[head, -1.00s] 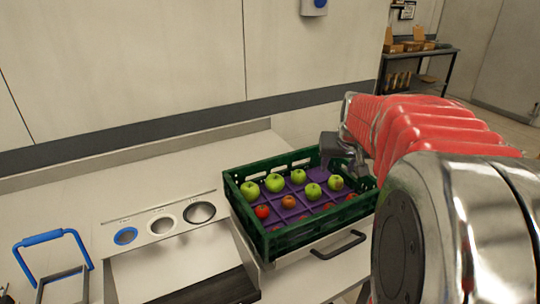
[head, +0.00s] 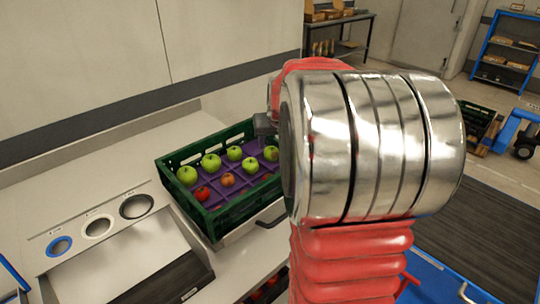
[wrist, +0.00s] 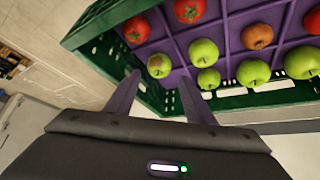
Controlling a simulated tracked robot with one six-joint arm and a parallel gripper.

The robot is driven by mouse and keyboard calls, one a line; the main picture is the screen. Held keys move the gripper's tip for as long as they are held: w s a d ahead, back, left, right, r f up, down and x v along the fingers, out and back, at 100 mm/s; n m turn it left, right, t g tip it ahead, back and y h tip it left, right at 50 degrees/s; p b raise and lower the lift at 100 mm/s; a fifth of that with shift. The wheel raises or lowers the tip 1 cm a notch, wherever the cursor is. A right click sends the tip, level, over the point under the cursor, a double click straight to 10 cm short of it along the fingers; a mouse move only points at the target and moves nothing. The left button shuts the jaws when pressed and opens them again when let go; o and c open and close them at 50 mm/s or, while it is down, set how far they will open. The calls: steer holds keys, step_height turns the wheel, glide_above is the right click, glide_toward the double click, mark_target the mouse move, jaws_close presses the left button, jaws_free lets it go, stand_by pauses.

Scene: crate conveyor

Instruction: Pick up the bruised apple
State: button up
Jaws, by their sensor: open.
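The green crate (head: 211,226) holds several green apples, red ones and a brownish-orange one on a purple divider (head: 205,178). In the wrist view, one green apple (wrist: 158,65) has a brownish patch and looks like the bruised apple. It sits near the crate corner, just beyond and between my fingertips; in the head view it appears to be the green apple (head: 271,153) beside my arm. My gripper (wrist: 159,78) is open and empty, its fingers reaching over the crate wall. In the head view, my arm hides most of the gripper and the crate's right end.
A green apple (wrist: 204,52) lies close to the right finger's side. The brownish-orange apple (wrist: 257,36) is further right. The crate's wall (wrist: 255,100) runs just below the apples. A panel with round openings (head: 97,227) stands left of the crate.

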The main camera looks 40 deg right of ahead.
mark_target(272, 151)
steer(key=shift+x, duration=1.6)
steer(key=shift+x, duration=2.55)
steer(key=shift+d, duration=0.1)
steer(key=shift+c, duration=0.5)
steer(key=c, duration=0.7)
steer(key=shift+r, duration=0.1)
step_height(272, 151, up, 10)
steer(key=shift+f, duration=0.2)
steer(key=shift+r, duration=0.15)
steer(key=shift+s, duration=0.1)
